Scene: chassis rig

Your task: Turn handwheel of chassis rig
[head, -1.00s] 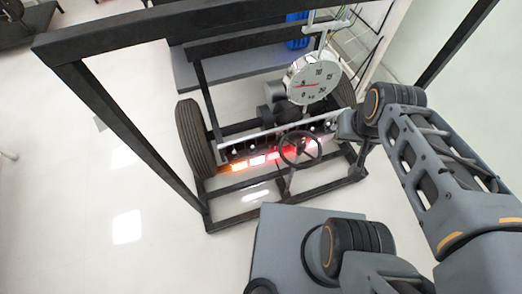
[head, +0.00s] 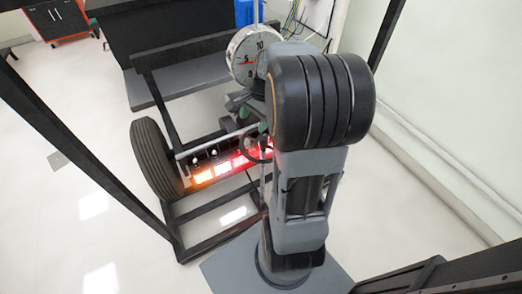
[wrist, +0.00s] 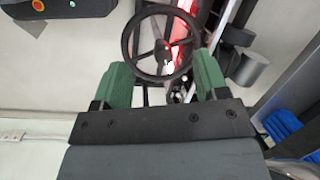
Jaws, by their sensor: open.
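The handwheel (wrist: 162,45) is a black spoked ring in the upper middle of the wrist view. It also shows in the head view (head: 245,153), partly hidden behind my arm. My gripper (wrist: 162,76) is open, with a green finger on each side of the lower part of the ring in the wrist view. Nothing is held between the fingers. I cannot tell whether a finger touches the rim. The chassis rig (head: 188,212) has a dark frame, a tire (head: 152,160) at the left and glowing orange and red panels (head: 222,170) beside the handwheel.
A round dial (head: 243,57) hangs over the rig. Dark frame posts (head: 75,140) stand around it at left and right. A panel with red and green buttons (wrist: 38,6) is at the wrist view's top left. Clear floor (head: 60,215) lies to the left.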

